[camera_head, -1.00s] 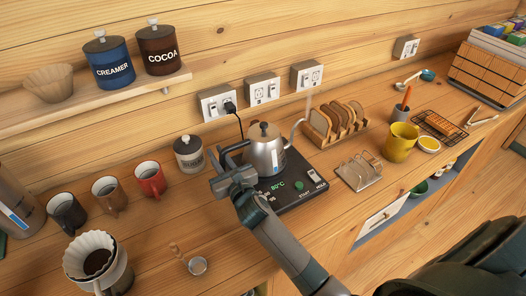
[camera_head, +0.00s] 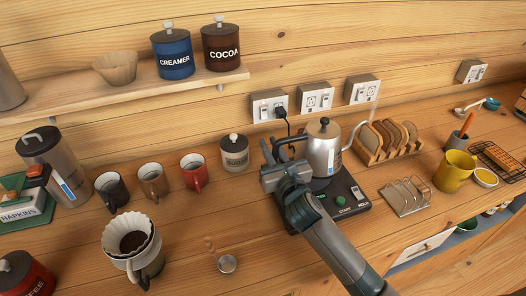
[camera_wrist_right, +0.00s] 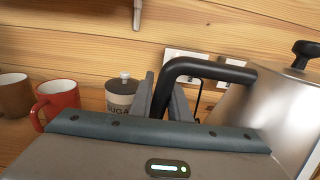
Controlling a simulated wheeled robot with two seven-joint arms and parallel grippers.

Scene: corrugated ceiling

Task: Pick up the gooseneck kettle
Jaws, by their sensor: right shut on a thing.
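The gooseneck kettle (camera_head: 323,149) is silver with a black handle and a black lid knob. In the head view it is upright on or just over its black heating base (camera_head: 350,190), its spout pointing right. My right gripper (camera_head: 276,158) is at the kettle's left side, shut on its handle. In the right wrist view, the gripper's fingers (camera_wrist_right: 162,102) close around the black handle, and the kettle body (camera_wrist_right: 283,108) shows at the right. My left gripper is not in view.
A sugar jar (camera_head: 234,154) and a red mug (camera_head: 194,172) stand left of the gripper. A toast rack with bread (camera_head: 388,142) is close to the spout. A wire rack (camera_head: 407,196) is at the right. A power cord runs to the wall outlet (camera_head: 270,106) behind.

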